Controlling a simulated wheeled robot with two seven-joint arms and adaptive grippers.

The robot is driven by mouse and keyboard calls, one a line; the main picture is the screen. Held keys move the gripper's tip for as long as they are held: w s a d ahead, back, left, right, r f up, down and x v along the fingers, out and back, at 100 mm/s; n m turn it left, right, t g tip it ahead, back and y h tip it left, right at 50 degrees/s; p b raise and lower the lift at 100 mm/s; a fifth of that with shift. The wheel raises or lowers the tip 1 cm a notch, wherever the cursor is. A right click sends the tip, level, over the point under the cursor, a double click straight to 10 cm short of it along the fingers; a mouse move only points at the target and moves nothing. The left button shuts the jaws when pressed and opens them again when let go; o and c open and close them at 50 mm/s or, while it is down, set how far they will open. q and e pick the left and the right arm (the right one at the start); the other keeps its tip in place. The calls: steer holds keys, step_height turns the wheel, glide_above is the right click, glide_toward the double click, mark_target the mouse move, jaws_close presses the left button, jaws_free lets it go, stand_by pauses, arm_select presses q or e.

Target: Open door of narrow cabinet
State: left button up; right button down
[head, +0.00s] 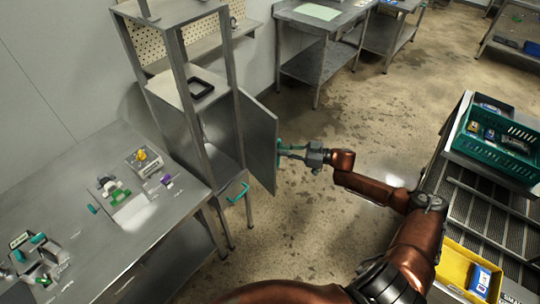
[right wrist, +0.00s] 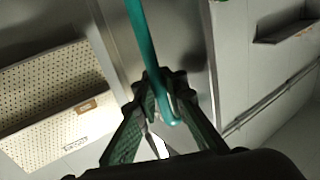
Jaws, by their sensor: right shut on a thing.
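The narrow cabinet (head: 195,95) is a tall grey metal unit at the left of centre in the head view. Its door (head: 258,142) stands swung open to the right, showing part of the inside. My right gripper (head: 284,150) is at the door's outer face, shut on the teal door handle, which shows as a teal bar (right wrist: 143,45) between the fingers in the right wrist view. A second teal handle (head: 238,195) is on the lower front of the cabinet. My left gripper is not in view.
A steel bench (head: 60,170) with several small fixtures stands left of the cabinet. Another metal table (head: 315,55) is behind. At the right are a green crate (head: 500,140) and a yellow bin (head: 455,262) on a rack. The floor (head: 330,220) between is clear.

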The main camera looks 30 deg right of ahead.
steer(key=shift+w+d+f+b, duration=0.1)
steer(key=shift+w+d+b, duration=0.1)
steer(key=shift+d, duration=0.4)
steer(key=shift+w+d+b, duration=0.1)
steer(key=shift+d+b, duration=0.05)
steer(key=shift+d, duration=0.45)
steer(key=c, duration=2.2)
jaws_free()
steer(key=shift+s, duration=0.1)
steer(key=shift+o, duration=0.8)
steer(key=shift+a, duration=0.1)
steer(key=v, duration=1.2)
